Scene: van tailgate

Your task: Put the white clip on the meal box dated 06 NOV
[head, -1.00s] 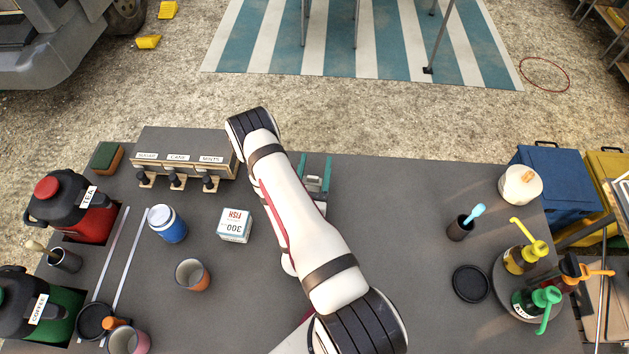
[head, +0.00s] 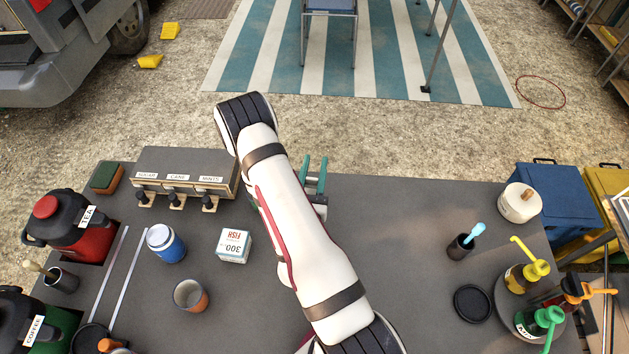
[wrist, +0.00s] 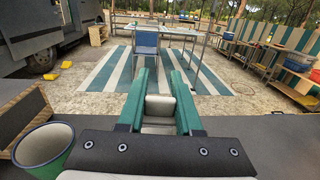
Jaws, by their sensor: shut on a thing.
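My gripper (head: 314,172) shows past the arm in the head view, over the far edge of the table. My arm hides the middle of the table.
A wooden dispenser (head: 188,175) labelled SUGAR, CANE, MINTS stands at the back left. A blue jar (head: 166,244) and a cup (head: 190,296) stand near the box.

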